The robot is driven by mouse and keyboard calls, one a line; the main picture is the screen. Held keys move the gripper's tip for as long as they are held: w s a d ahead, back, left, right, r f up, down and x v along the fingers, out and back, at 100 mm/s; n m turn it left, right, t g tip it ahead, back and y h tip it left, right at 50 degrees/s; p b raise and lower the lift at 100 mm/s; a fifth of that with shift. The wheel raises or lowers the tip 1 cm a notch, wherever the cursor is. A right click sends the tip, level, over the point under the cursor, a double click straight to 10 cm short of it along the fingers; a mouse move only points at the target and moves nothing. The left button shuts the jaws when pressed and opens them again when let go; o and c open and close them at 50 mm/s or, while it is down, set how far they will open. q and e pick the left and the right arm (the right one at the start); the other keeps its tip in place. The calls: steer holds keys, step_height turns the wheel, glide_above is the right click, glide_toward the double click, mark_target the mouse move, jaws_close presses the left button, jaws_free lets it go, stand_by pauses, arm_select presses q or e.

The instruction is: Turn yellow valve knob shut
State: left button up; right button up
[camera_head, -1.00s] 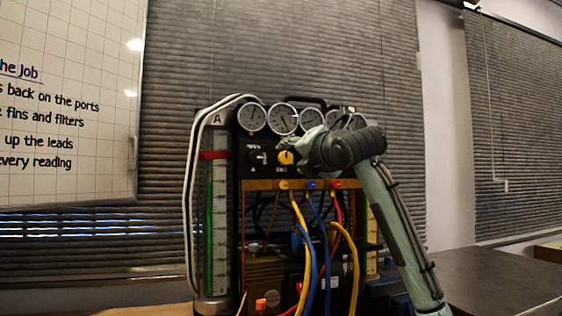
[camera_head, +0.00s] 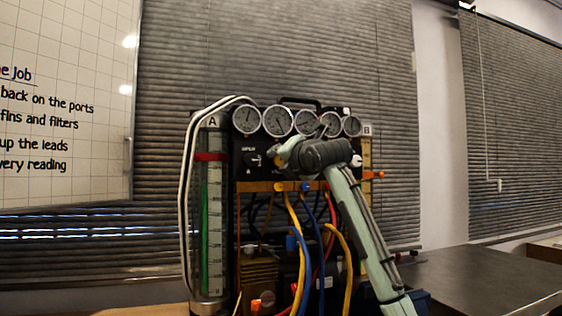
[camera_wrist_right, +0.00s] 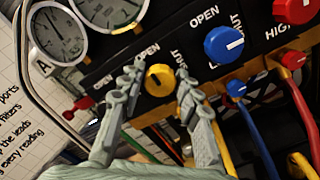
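The yellow valve knob (camera_wrist_right: 159,80) sits on the black panel in the right wrist view, between an OPEN label on its left and a SHUT label on its right. My right gripper (camera_wrist_right: 160,70) is open, with one finger on each side of the knob and a visible gap to it. I cannot tell the knob's exact angle. In the head view my right gripper (camera_head: 283,152) is at the panel front and covers most or all of the yellow knob. My left gripper is not in view.
A blue knob (camera_wrist_right: 224,44) and a red knob (camera_wrist_right: 297,10) are to the right on the panel. Round gauges (camera_head: 277,121) line the top. Yellow, blue and red hoses (camera_head: 305,250) hang below. A dark tabletop (camera_head: 480,280) lies clear at right.

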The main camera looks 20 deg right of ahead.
jaws_close()
steer(key=shift+m, duration=0.3)
steer(key=m, duration=0.2)
steer(key=shift+m, duration=0.4)
steer(key=m, duration=0.3)
steer(key=shift+m, duration=0.4)
steer(key=m, duration=1)
steer(key=shift+m, duration=0.5)
